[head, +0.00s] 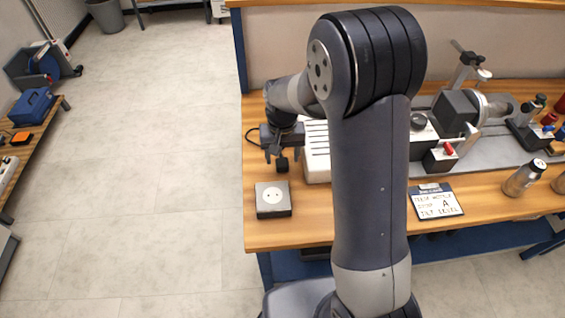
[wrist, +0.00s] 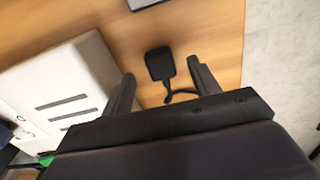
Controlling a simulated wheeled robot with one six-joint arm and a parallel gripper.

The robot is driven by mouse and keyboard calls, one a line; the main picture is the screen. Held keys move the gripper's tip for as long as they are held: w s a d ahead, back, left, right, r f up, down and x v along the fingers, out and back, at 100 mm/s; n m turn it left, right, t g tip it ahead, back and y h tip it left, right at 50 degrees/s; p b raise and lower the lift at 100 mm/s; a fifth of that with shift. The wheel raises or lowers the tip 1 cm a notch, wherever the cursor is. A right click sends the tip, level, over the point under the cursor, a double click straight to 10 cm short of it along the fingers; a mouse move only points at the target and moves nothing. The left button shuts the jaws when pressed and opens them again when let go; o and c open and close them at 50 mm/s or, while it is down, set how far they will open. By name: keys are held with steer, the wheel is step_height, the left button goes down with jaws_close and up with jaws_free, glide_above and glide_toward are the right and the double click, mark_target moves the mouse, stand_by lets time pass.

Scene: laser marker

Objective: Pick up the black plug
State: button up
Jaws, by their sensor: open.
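The black plug (wrist: 160,64) lies on the wooden table, with its cable curving back toward my gripper in the wrist view. In the head view the plug (head: 282,164) shows just below my gripper (head: 282,152). In the wrist view my gripper (wrist: 160,85) is open, with one finger on either side of the plug and cable. The plug sits between and slightly beyond the fingertips, and I see no contact. Part of the cable is hidden behind my gripper body.
A grey socket box (head: 273,200) with a white round face stands nearer the table's front edge. A white slotted box (head: 316,150) stands close to the right of my gripper. A small sign (head: 436,201) lies farther right. The wooden table (head: 290,235) is bare at its front left.

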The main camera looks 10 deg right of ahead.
mark_target(282, 165)
steer(key=shift+f, duration=1.15)
steer(key=c, duration=1)
